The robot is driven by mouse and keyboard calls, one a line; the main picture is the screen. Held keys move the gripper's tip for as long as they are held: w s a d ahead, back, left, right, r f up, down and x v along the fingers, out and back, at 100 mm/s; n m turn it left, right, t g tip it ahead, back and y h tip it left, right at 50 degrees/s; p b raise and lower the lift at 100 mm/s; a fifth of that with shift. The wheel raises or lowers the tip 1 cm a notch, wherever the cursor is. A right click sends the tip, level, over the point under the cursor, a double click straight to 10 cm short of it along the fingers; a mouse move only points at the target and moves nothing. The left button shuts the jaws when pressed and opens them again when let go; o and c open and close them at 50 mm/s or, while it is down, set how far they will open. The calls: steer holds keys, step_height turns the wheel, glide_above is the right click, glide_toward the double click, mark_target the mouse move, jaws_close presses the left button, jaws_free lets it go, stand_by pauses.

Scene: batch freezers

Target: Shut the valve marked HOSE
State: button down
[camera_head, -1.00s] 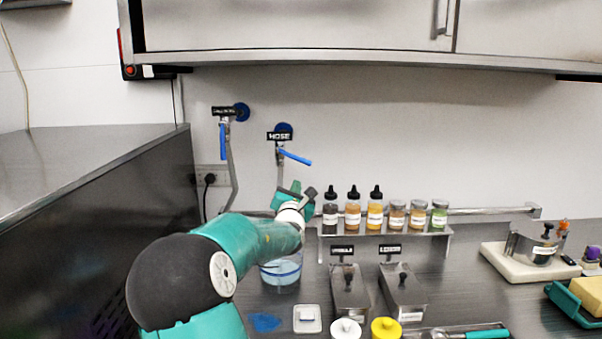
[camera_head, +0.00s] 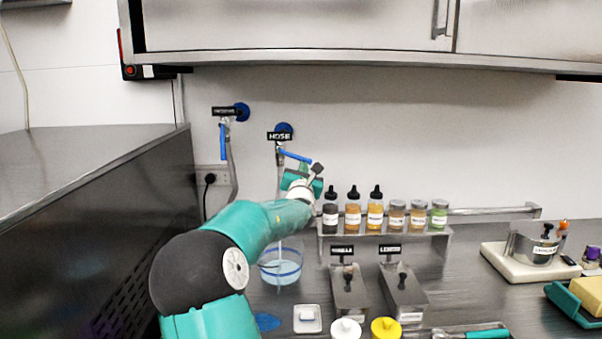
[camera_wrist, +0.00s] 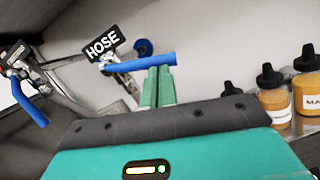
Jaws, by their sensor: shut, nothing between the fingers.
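The HOSE label (camera_head: 279,136) marks a wall valve with a blue lever (camera_head: 294,156), which points right and slightly down. The lever also shows in the wrist view (camera_wrist: 140,63), under the HOSE label (camera_wrist: 103,44). My gripper (camera_head: 304,167) is shut and empty, just below the lever's outer part. In the wrist view its green fingertips (camera_wrist: 158,72) reach up to the lever's underside near its free end; I cannot tell whether they touch it. A pale vertical streak runs below the valve to a clear bowl of bluish liquid (camera_head: 281,278).
Another labelled valve (camera_head: 222,140), its blue lever hanging down, is to the left. Bottles and jars stand on a rack (camera_head: 385,229) right of my gripper. Lidded metal containers (camera_head: 403,290) sit on the counter. A cabinet (camera_head: 300,25) overhangs the wall.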

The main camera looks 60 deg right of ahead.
steer(key=shift+s+d+r+n+t, duration=0.1)
steer(key=shift+s+r+n+t, duration=0.1)
steer(key=shift+r+n, duration=0.4)
steer(key=shift+s+d+r+n+t, duration=0.1)
steer(key=shift+s+r+n, duration=0.1)
steer(key=shift+r+n, duration=0.35)
steer(key=shift+f, duration=0.1)
